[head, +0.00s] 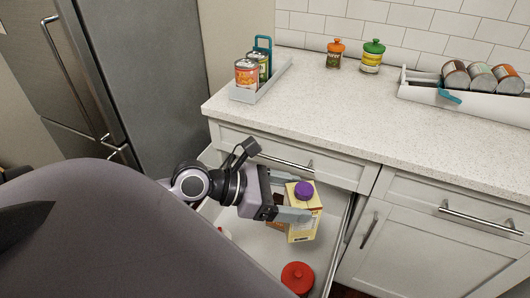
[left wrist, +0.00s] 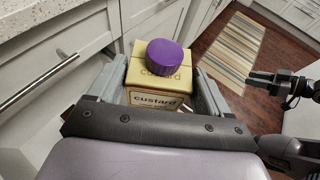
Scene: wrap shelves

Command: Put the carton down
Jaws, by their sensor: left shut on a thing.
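The custard carton (head: 303,221) is pale yellow with a purple cap, and it stands roughly upright between the fingers of my left gripper (head: 292,196). In the left wrist view the carton (left wrist: 156,92) shows its cap and the word "custard", with a finger against each side. The left gripper is shut on it. The carton is over or in the open drawer (head: 262,250) below the counter; I cannot tell whether its base touches the drawer floor. My right gripper (left wrist: 272,82) seems to show at the right of the left wrist view, its jaws unclear.
A red-lidded jar (head: 297,277) is at the drawer's near end. A brown item beside the carton is mostly hidden by my gripper. On the counter (head: 330,108) are a can caddy (head: 272,78), two lidded jars and a tray of cans (head: 470,105). The counter's middle is clear.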

